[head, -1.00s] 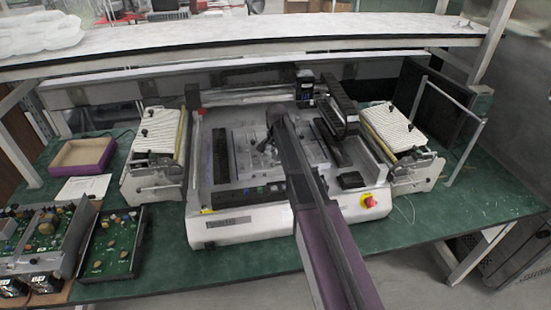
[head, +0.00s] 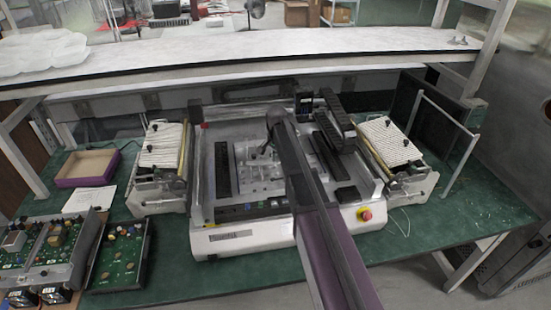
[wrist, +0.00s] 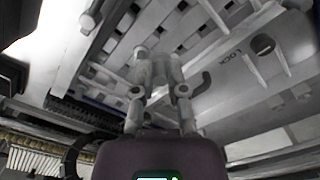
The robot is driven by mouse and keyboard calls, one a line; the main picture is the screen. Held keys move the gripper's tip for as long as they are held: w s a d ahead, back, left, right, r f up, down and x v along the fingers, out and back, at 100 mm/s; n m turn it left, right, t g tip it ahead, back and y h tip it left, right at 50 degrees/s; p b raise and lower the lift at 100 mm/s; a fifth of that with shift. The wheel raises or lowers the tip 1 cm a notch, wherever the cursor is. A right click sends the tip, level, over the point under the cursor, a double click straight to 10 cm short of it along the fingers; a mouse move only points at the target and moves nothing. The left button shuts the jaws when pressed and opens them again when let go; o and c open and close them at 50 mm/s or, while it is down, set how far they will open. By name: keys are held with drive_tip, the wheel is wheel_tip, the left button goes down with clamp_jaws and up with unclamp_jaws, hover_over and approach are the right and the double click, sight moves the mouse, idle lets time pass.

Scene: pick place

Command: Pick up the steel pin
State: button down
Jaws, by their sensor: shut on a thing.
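My gripper (wrist: 158,62) shows in the wrist view, with its two grey fingers reaching up from the dark palm. The fingers are close together at the tips and shut on a small greyish thing, which I take to be the steel pin. The pin itself is hard to make out against the grey background. In the head view my gripper (head: 269,136) is a small dark shape over the middle of the open white machine (head: 225,240), partly hidden by my arm. I cannot tell how high it is above the machine bed.
The machine stands on a green table (head: 185,275). Striped feeder units flank it left (head: 160,150) and right (head: 392,145). A purple open box (head: 88,170) and circuit boards (head: 122,258) lie at the left. A white shelf (head: 250,48) spans behind and above.

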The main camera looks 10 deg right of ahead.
drive_tip(key=shift+r+p, duration=1.35)
drive_tip(key=shift+r, duration=0.45)
drive_tip(key=shift+f, duration=0.1)
drive_tip(key=shift+f+b, duration=0.8)
drive_tip(key=shift+b, duration=0.05)
drive_tip(key=shift+r, duration=0.1)
